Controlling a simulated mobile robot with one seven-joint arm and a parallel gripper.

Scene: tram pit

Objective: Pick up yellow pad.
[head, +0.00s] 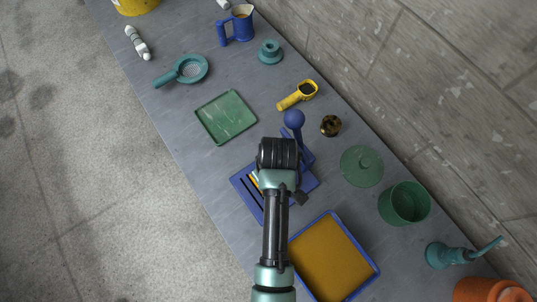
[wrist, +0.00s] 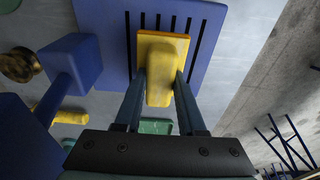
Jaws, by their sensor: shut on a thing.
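The yellow pad (wrist: 163,58) is in the wrist view, a wider slab with a narrower yellow block towards me. My gripper (wrist: 160,88) is shut on it, with one dark finger on each side of the narrow block. The pad is in front of a blue board (wrist: 104,45) with dark slots; I cannot tell whether it touches the board. In the head view the blue slotted board (head: 246,187) shows beside my arm. My arm hides the gripper and most of the pad there, leaving only a sliver of yellow.
A blue-rimmed tray with a yellow-brown inside (head: 330,258) lies near the board. A blue piece with a ball knob (head: 293,120) stands close behind my arm. A green tray (head: 227,117), green lid (head: 362,166) and green pot (head: 405,203) are around. A wall borders the right side.

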